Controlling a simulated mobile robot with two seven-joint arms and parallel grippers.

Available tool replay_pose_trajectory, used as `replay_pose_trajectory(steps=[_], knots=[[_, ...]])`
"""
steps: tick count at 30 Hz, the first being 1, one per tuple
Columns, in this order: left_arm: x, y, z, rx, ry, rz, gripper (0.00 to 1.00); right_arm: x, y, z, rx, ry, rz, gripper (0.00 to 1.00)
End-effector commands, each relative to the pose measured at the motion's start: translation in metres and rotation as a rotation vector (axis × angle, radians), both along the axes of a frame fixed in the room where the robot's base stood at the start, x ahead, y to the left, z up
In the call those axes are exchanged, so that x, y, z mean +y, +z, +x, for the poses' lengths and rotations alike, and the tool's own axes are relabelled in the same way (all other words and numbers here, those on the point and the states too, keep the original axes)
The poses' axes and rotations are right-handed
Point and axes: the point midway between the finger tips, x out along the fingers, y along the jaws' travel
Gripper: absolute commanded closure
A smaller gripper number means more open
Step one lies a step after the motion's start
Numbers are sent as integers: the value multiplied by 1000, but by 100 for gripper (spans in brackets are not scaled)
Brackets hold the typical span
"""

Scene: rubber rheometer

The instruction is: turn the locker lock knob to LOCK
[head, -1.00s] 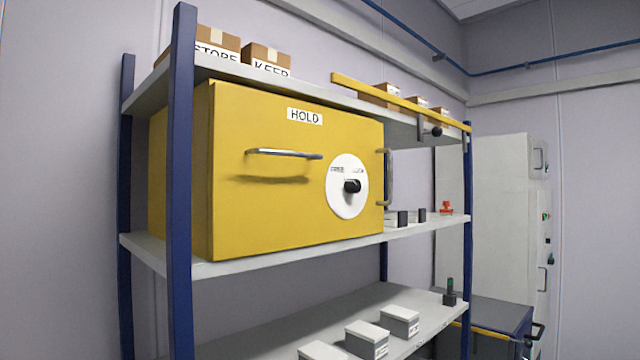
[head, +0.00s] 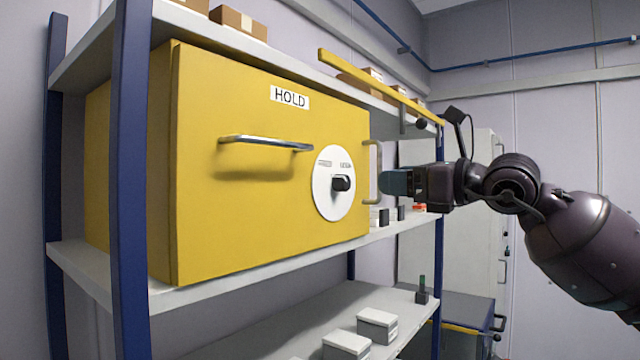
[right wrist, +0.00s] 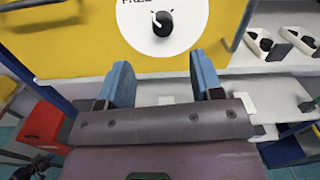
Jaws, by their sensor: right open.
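The yellow locker (head: 250,190) marked HOLD stands on the middle shelf in the head view. On its front is a black lock knob (head: 342,183) on a round white dial (head: 333,205). In the right wrist view the knob (right wrist: 161,22) sits at the top, with its white mark toward the upper left, by the partly cut-off word FREE. My right gripper (head: 390,184) is to the right of the dial in the head view, apart from the knob. In the right wrist view its blue fingers (right wrist: 162,85) are spread and empty, below the dial. My left gripper is not in view.
A horizontal bar handle (head: 265,143) sticks out left of the dial, and a vertical handle (head: 372,172) is at the locker's right edge. A blue shelf post (head: 132,180) stands at the left front. Small boxes (head: 376,325) stand on the lower shelf.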

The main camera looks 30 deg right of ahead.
Motion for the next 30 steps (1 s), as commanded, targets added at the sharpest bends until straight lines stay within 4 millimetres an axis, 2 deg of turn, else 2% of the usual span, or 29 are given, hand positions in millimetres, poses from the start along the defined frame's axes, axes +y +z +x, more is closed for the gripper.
replay_pose_trajectory(steps=[8, 30], knots=[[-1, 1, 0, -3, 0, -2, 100, 1, -4, 9, 34, -13, 6, 40], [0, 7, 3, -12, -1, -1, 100, 25, -3, 75, 32, -11, 10, 40]])
